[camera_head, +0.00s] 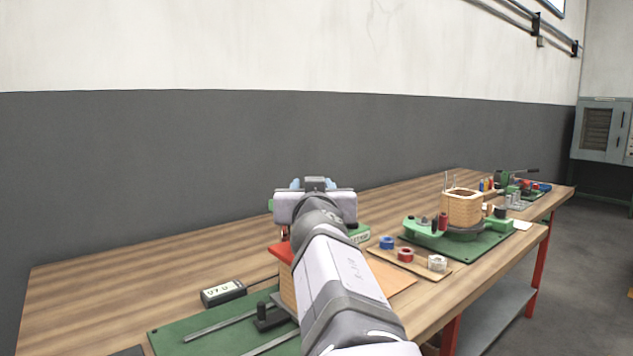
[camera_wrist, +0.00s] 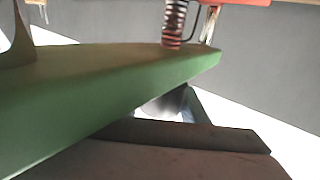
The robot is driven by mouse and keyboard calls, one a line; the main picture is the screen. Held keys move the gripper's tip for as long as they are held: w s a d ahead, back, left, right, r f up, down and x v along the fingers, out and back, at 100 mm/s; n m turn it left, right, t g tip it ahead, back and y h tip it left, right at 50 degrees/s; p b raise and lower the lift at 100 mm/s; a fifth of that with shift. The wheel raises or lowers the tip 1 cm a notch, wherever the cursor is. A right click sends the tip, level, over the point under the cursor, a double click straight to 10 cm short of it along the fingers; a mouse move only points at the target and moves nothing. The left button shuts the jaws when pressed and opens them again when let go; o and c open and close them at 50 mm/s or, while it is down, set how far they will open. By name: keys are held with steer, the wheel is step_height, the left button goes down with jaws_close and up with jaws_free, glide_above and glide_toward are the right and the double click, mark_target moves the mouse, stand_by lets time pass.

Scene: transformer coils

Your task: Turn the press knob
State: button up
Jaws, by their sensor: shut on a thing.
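My gripper (camera_head: 314,185) is at the top of my arm in the head view, with light blue finger parts on either side of a dark block. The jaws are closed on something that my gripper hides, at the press. The press knob cannot be made out clearly in either view. In the wrist view a thick green press bar (camera_wrist: 100,95) crosses the picture close to the camera. A coiled spring (camera_wrist: 173,25) and a red part (camera_wrist: 232,3) are beyond it. A red part (camera_head: 282,251) also shows left of my arm in the head view.
A green mat (camera_head: 175,340) with rods and a small meter (camera_head: 222,292) lies left of my arm. The wooden bench is clear at the far left.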

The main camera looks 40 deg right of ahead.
steer(key=shift+w+a+r+n+t+y+p, duration=0.1)
steer(key=shift+n+t+y+p, duration=0.35)
steer(key=shift+p, duration=0.7)
steer(key=shift+w+a+r+n+t+y+p, duration=0.15)
steer(key=shift+n+y+p, duration=0.2)
steer(key=shift+y+p, duration=0.55)
steer(key=shift+f+p, duration=0.15)
steer(key=shift+p, duration=0.4)
steer(key=shift+a+f+n+t+p, duration=0.1)
steer(key=shift+f+n+t+p, duration=0.2)
steer(key=shift+p, duration=0.25)
steer(key=o, duration=1.1)
steer(key=shift+c, duration=0.2)
steer(key=shift+r, duration=0.1)
steer(key=b, duration=0.2)
steer(key=shift+f+b, duration=0.2)
steer(key=shift+b, duration=0.15)
steer(key=shift+f+m+g+h+b, duration=0.1)
steer(key=shift+m+g+h+b, duration=0.4)
steer(key=shift+b, duration=0.6)
